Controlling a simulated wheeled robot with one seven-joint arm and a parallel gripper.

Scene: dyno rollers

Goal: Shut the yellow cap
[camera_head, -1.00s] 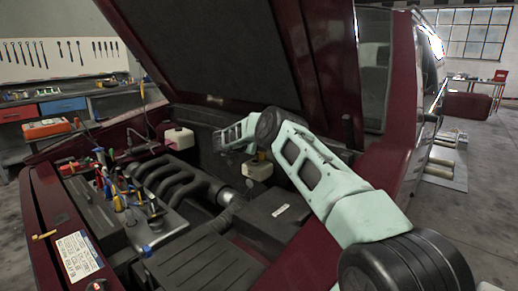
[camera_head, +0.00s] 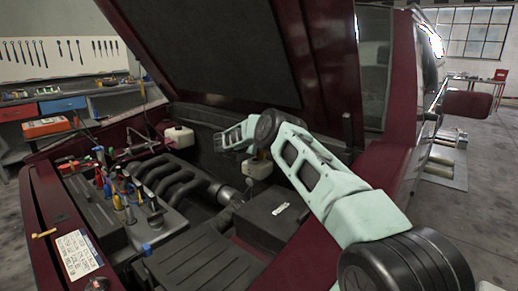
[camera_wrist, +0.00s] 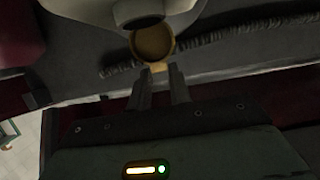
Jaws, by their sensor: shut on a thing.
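The yellow cap (camera_wrist: 152,43) shows in the wrist view as a round yellow-brown disc with a small tab pointing at my gripper. It hangs against the rim of a white neck (camera_wrist: 145,12) at the top of that view. My gripper (camera_wrist: 159,71) has its two dark fingers close together at the tab and is shut on it. In the head view, a white reservoir (camera_head: 259,171) sits under my wrist, partly hidden by my arm. The cap is too small and covered to make out clearly there.
The raised bonnet (camera_head: 225,50) hangs over the engine bay. A second white reservoir (camera_head: 179,137) stands to the left. A black box (camera_head: 273,213) lies below my arm. Several hand tools (camera_head: 125,190) stand on the engine at left.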

